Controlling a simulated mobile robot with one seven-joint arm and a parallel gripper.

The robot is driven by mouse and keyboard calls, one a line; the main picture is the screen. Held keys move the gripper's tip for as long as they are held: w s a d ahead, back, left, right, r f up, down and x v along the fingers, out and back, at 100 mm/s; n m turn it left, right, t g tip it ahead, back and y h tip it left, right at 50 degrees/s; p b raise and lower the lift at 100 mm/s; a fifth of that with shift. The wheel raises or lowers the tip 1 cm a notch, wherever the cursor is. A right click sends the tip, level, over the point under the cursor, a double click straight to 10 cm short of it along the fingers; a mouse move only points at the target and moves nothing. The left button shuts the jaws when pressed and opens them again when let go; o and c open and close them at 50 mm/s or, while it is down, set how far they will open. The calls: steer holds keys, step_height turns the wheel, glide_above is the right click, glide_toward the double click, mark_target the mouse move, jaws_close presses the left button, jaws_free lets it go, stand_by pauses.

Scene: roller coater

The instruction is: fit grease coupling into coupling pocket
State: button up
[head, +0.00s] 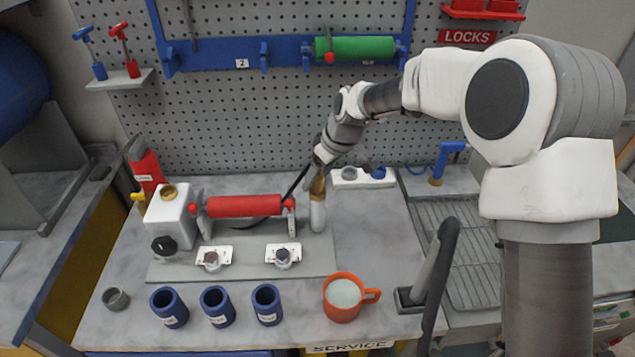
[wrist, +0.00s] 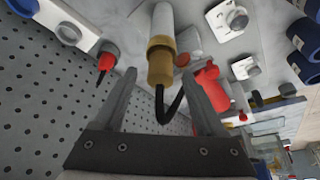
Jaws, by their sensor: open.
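A white cylinder with a brass collar (wrist: 160,62) and a black hose is in the wrist view; I take the brass end for the grease coupling, but cannot be sure. In the head view the white cylinder (head: 318,215) stands upright right of the red roller, its brass top (head: 318,187) just under my gripper (head: 322,158). In the wrist view my gripper (wrist: 160,76) is open, with the brass collar between or just beyond its fingertips. Contact cannot be told. A white block (head: 350,184) with round fittings stands behind; it also shows in the wrist view (wrist: 52,16). Which opening is the coupling pocket is unclear.
The red roller (head: 245,206) lies on its stand beside a white canister (head: 168,218). Two small white blocks (head: 214,258) (head: 283,256), several blue cups (head: 217,306) and an orange mug (head: 342,312) are in front. The pegboard (head: 240,120) rises behind. Bench right of the cylinder is clear.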

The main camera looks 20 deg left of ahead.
steer(key=shift+a+f, duration=0.15)
steer(key=shift+f, duration=0.2)
steer(key=shift+c, duration=0.3)
jaws_close()
steer(key=shift+r, duration=0.2)
